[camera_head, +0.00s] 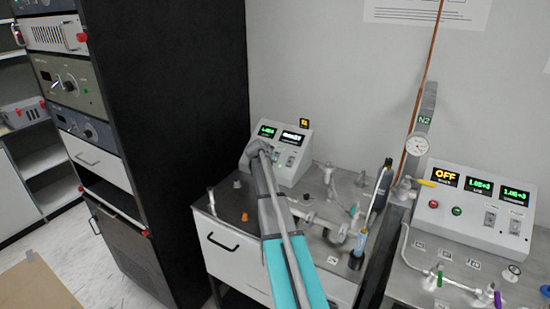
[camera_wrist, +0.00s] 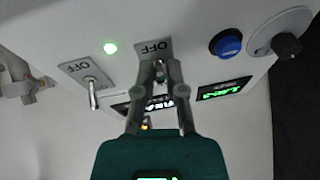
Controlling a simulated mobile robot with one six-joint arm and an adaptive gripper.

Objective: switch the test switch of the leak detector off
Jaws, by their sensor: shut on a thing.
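The leak detector, as I take it, is the white sloped console (camera_head: 307,152) at the back of the left bench, with two lit displays. In the wrist view its panel (camera_wrist: 205,35) appears upside down. My gripper (camera_wrist: 160,72) is shut on the lever of a toggle switch whose plate (camera_wrist: 153,46) reads OFF; it also shows at the console front in the head view (camera_head: 262,150). The fingers hide most of that lever, so its position is unclear. A second toggle switch (camera_wrist: 93,92) is to the left, untouched. No label naming the test switch is readable.
A green lamp (camera_wrist: 110,48), a blue button (camera_wrist: 226,43) and a black knob (camera_wrist: 287,45) are near the gripped switch. Metal pipework (camera_head: 325,222) stands right of my arm. Another console (camera_head: 470,207) stands farther right; a dark rack (camera_head: 165,130) stands left.

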